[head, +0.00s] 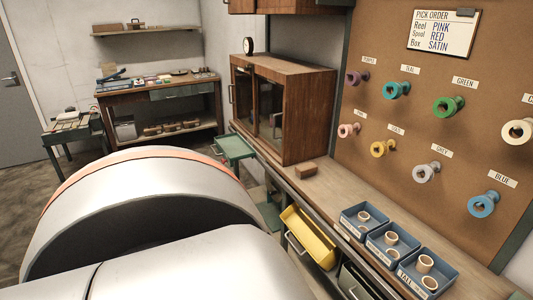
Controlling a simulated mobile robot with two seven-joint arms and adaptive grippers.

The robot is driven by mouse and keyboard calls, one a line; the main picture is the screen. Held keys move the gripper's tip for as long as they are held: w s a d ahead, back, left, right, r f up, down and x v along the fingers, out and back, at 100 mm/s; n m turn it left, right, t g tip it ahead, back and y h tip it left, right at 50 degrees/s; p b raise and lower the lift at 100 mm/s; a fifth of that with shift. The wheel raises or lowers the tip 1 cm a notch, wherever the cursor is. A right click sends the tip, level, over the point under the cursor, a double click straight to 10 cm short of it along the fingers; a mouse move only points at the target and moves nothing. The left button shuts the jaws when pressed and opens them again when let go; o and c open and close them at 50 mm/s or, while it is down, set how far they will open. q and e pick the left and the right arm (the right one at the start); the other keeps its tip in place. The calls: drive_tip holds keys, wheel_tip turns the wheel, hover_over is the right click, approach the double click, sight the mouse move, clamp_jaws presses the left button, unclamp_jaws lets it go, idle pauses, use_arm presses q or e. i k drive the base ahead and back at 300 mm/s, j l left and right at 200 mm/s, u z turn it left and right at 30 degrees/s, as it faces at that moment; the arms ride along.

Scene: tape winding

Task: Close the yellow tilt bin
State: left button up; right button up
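The yellow tilt bin (309,241) is under the front edge of the wooden bench, at the lower middle right of the head view. It leans outward from the bench front, with its open top and inside showing, so it stands tilted open. A light handle bar shows at its lower left side. A large white and grey arm link of mine with an orange band fills the lower left and hides the floor in front of the bench. Neither of my grippers is in view.
Blue trays (421,268) with tape cores stand on the bench (333,192) above the bin. A glass-door cabinet (297,100) and a small wooden block (306,170) are further back. Spools hang on the pegboard (390,140).

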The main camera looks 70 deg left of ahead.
sight(320, 245)
drive_tip(key=k+j+u, duration=0.3)
drive_tip(key=j, duration=0.25)
drive_tip(key=j+u, duration=0.15)
drive_tip(key=j, duration=0.15)
drive_tip(key=k+j, duration=0.15)
drive_tip(key=j, duration=0.25)
drive_tip(key=k+j+u, duration=0.1)
drive_tip(key=j, duration=0.35)
drive_tip(key=k+j, duration=0.15)
drive_tip(key=j, duration=0.3)
drive_tip(key=k+j, duration=0.15)
drive_tip(key=j, duration=0.25)
drive_tip(key=k+l+u, duration=0.25)
drive_tip(key=k+l, duration=0.2)
drive_tip(key=l, duration=0.3)
drive_tip(key=k+l+u, duration=0.3)
drive_tip(key=k+l, duration=0.2)
drive_tip(key=l, duration=0.15)
drive_tip(key=i+j, duration=0.7)
drive_tip(key=i, duration=0.15)
drive_tip(key=i+j, duration=0.75)
drive_tip(key=i, duration=0.15)
